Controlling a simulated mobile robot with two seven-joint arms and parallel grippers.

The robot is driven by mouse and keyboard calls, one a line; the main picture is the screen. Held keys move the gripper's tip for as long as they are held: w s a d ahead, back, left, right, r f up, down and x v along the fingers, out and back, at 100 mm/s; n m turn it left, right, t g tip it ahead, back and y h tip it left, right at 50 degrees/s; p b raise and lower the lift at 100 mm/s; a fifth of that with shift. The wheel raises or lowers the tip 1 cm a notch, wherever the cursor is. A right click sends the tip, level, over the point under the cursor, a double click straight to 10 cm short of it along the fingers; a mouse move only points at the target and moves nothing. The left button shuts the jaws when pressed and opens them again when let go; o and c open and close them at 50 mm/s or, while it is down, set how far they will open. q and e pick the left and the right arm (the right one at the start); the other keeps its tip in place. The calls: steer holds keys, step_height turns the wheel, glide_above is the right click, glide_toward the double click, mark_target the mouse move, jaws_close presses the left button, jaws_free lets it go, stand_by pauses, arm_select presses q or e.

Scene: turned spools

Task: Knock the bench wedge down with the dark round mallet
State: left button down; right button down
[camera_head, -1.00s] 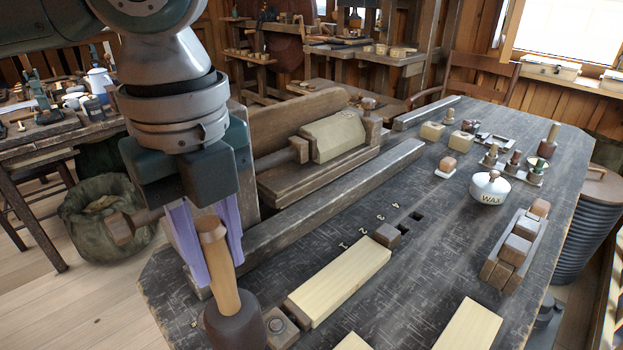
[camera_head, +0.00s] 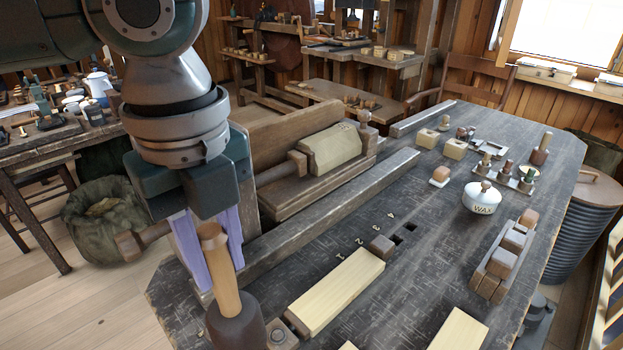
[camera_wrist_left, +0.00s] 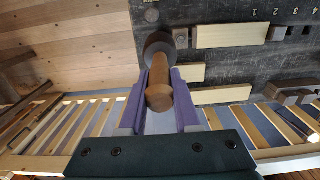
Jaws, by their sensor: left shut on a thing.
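The mallet has a pale handle and a dark round head (camera_head: 236,328). It hangs head down, nearly upright, at the near left of the bench, its lower end near the picture's bottom edge. My left gripper (camera_head: 222,274), with purple fingers, is shut on its handle. In the left wrist view the handle end (camera_wrist_left: 160,98) is between the fingers, with the dark head beyond. What looks like the bench wedge, a small brown block with a round top (camera_head: 281,335), is just right of the head, at the near end of a pale board. I cannot tell whether they touch. My right gripper is not in view.
The pale board (camera_head: 337,290) lies between that block and a dark stop block (camera_head: 382,246). A long raised rail (camera_head: 340,207) runs behind. A wax pot (camera_head: 482,197) and a wooden plane-like block set (camera_head: 504,262) stand to the right. Bare bench lies between.

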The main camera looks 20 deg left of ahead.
mark_target(224, 282)
arm_select(q)
steer(key=shift+f, duration=0.1)
steer(key=shift+f+b, duration=0.8)
steer(key=shift+f, duration=1.15)
step_height(224, 282, up, 4)
steer(key=p, duration=0.4)
steer(key=shift+f+p, duration=0.2)
steer(key=shift+p, duration=0.2)
steer(key=shift+f, duration=0.15)
